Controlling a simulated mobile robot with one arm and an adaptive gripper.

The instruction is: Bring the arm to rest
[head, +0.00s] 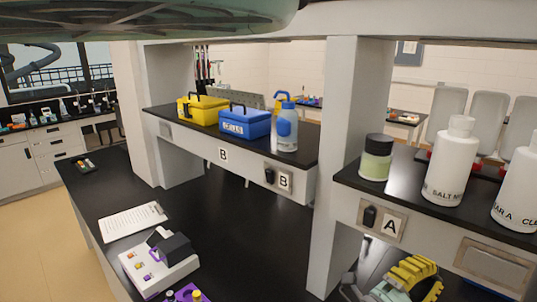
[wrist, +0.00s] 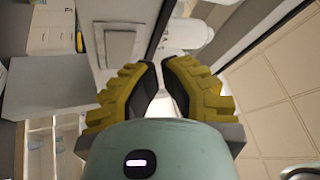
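My gripper (head: 405,279) shows at the lower right of the head view, in front of the shelf unit and below the label A. It has yellow ribbed fingers with dark inner faces. In the wrist view my gripper (wrist: 158,64) points away from the camera, with its fingers leaning inward and the tips close together. Only a narrow strip of background shows between them, and I see no object held. Part of the gripper is cut off by the head view's bottom edge.
Shelf A (head: 345,179) holds a green-labelled jar (head: 376,165) and white bottles (head: 450,165). Shelf B (head: 205,142) holds a yellow box (head: 201,110), a blue box (head: 245,124) and a bottle (head: 285,134). A white post (head: 350,110) stands between them. A device (head: 155,265) and clipboard (head: 130,221) lie left.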

